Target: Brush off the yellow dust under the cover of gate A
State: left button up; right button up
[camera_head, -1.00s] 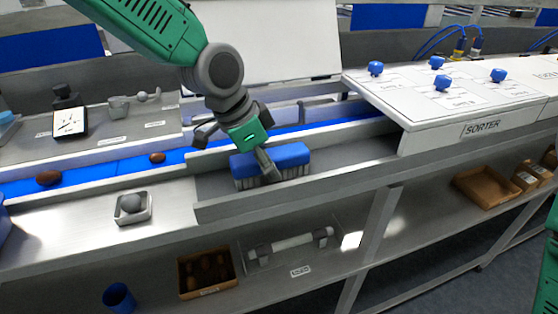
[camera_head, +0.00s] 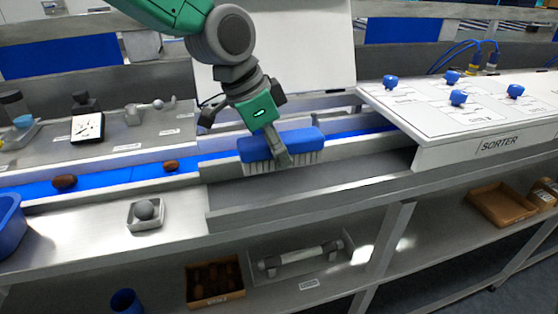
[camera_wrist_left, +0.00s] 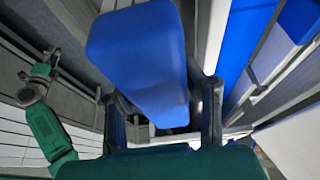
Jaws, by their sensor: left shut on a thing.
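My left gripper (camera_head: 281,150) is shut on a blue brush (camera_head: 305,138) with pale bristles pointing down. The brush is over the back part of the grey channel (camera_head: 350,172), close to the blue belt. Whether the bristles touch the surface is unclear. In the left wrist view the brush (camera_wrist_left: 140,60) sits between the fingers. A white panel (camera_head: 310,50) stands raised behind the arm; no gate letter is readable on it. I can make out no yellow dust. A green arm part (camera_wrist_left: 48,130) shows at the left of the wrist view; its gripper's state is unclear.
The white SORTER top (camera_head: 450,110) with several blue knobs is at the right. Brown dates (camera_head: 65,181) lie on the belt. A small tray (camera_head: 147,222) holds a grey ball. A blue bin (camera_head: 8,218) stands at the left edge. The lower shelf holds boxes (camera_head: 500,205).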

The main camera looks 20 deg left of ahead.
pick_arm(q)
jog(key=shift+r, duration=3)
jog(key=shift+f, duration=0.1)
